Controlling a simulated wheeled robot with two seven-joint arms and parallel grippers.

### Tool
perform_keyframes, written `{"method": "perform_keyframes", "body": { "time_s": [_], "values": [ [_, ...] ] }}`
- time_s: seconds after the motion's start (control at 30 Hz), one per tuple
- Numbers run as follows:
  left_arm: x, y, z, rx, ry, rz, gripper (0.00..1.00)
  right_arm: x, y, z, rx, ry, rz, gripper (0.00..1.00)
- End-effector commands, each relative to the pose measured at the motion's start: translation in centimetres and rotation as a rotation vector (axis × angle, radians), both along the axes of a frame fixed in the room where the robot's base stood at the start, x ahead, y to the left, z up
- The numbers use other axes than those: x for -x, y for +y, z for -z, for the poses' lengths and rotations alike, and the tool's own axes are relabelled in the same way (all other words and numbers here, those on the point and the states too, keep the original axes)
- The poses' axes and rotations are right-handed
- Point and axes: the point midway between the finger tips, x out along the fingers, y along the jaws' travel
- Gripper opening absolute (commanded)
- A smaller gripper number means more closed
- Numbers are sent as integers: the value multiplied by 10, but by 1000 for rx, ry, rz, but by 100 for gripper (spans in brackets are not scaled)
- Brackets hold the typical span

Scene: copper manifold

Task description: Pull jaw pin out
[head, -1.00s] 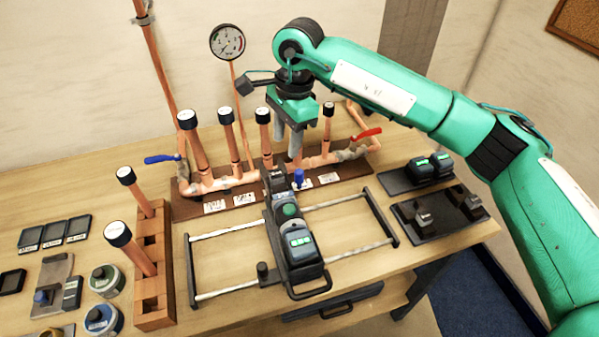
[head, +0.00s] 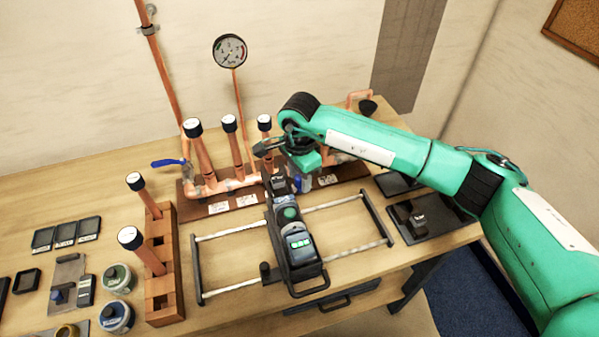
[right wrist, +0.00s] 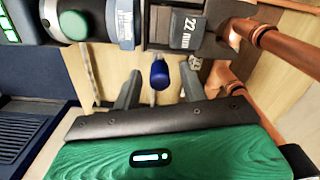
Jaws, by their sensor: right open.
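The press tool (head: 300,247) lies in a black frame on the bench, its jaw end toward the copper manifold. The jaw, marked 22 mm, shows in the right wrist view (right wrist: 188,28). The blue-headed jaw pin (right wrist: 158,74) stands beside the jaw, between my right gripper's two fingers (right wrist: 160,84). The fingers are apart, with a gap visible on each side of the pin head. In the head view my right gripper (head: 304,178) is low over the tool's jaw end and hides most of the pin. My left gripper is not in view.
Copper pipes of the manifold (head: 232,184) rise close behind the jaw, and in the right wrist view copper pipe (right wrist: 262,38) lies near the gripper. A wooden rack (head: 160,262) with capped pipes stands left. A black tray (head: 437,220) lies right.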

Motion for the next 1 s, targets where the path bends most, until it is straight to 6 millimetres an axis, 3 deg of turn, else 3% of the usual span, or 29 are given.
{"method": "perform_keyframes", "body": {
  "time_s": [0.37,0.6,0.83,1.0],
  "values": [
    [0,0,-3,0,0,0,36,0,0,8,1,-1,-1,43],
    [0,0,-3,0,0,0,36,0,0,8,0,-1,-1,0],
    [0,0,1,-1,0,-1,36,-1,-2,9,0,-1,0,0],
    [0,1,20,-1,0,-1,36,-6,-16,13,1,-3,1,0]
  ]
}}
